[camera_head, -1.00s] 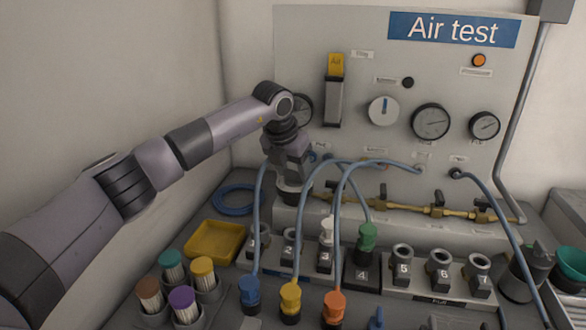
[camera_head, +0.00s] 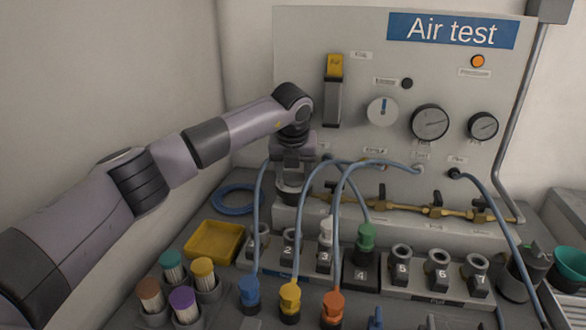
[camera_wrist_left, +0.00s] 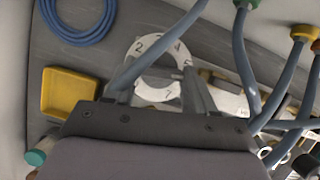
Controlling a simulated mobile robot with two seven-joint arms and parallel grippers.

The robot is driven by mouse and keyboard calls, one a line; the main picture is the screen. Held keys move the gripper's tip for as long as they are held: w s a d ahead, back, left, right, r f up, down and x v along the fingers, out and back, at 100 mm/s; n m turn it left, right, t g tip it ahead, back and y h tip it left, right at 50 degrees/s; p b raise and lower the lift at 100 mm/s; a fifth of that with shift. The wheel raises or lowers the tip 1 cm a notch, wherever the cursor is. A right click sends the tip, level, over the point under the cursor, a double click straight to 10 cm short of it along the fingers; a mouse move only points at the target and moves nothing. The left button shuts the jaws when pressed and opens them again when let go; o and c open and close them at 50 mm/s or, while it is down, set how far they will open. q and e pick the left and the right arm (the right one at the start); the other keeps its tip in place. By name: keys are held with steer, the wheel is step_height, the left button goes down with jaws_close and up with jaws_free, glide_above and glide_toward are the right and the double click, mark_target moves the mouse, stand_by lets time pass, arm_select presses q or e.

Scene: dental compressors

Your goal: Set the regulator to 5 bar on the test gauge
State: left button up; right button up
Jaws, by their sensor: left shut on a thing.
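My left gripper (camera_head: 290,184) is at the lower left of the Air test panel, pointing down, shut on what appears to be the regulator knob. In the left wrist view, a white ring scale with numbers (camera_wrist_left: 143,48) shows between and beyond the fingers (camera_wrist_left: 155,92); a blue hose crosses it. The knob itself is mostly hidden. The large middle gauge (camera_head: 430,122) has its needle pointing right and slightly up. A smaller gauge (camera_head: 483,126) is to its right. Their labels and figures are too small to read. My right gripper is not in view.
Blue hoses (camera_head: 343,190) arch close to the right of my gripper. Numbered sockets (camera_head: 402,256) and coloured plugs (camera_head: 290,300) stand in front. A yellow tray (camera_head: 214,243) and coiled blue hose (camera_head: 234,198) lie to the left. Brass valves (camera_head: 437,211) run along the panel base.

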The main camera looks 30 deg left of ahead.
arm_select(q)
steer(key=shift+w+d+r+n+g+y, duration=0.1)
steer(key=shift+n+g+y, duration=0.4)
steer(key=shift+n, duration=1.4)
steer(key=o, duration=1)
steer(key=shift+o, duration=0.2)
steer(key=v, duration=0.7)
steer(key=shift+d, duration=0.15)
